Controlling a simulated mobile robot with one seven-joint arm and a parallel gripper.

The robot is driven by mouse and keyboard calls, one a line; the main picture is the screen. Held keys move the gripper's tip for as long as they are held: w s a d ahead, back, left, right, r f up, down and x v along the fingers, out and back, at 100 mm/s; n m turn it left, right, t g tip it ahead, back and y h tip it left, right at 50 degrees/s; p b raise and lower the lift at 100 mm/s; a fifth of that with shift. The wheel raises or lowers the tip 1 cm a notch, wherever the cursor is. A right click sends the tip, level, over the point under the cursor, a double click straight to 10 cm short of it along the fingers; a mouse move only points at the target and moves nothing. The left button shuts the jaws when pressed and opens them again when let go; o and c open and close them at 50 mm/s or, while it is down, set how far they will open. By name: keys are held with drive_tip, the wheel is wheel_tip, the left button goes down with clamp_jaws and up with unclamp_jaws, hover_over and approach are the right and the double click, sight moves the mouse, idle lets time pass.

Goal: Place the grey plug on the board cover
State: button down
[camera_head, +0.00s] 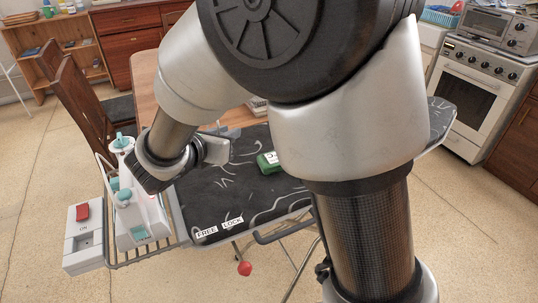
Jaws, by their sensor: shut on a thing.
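The board cover (212,212), black with white leaf-like strokes, lies over the ironing board in the middle. My arm hides much of its right half. My gripper (212,151) is at the end of my arm, over the left part of the cover. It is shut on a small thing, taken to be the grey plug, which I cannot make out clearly. I cannot tell the gap between it and the cover.
A green item (268,162) lies on the cover right of my gripper. A white and teal iron (136,200) and a grey switch box with a red switch (82,235) sit at the board's left end. The front-left cover is bare. A wooden chair (85,95) stands behind.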

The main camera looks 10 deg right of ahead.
wheel_tip(320, 180, down, 10)
drive_tip(key=b, duration=0.3)
drive_tip(key=shift+d+r, duration=0.1)
drive_tip(key=shift+r, duration=0.05)
drive_tip(key=c, duration=2)
unclamp_jaws()
drive_tip(key=shift+f, duration=0.2)
drive_tip(key=shift+c, duration=0.2)
drive_tip(key=o, duration=0.4)
drive_tip(key=shift+r, duration=0.15)
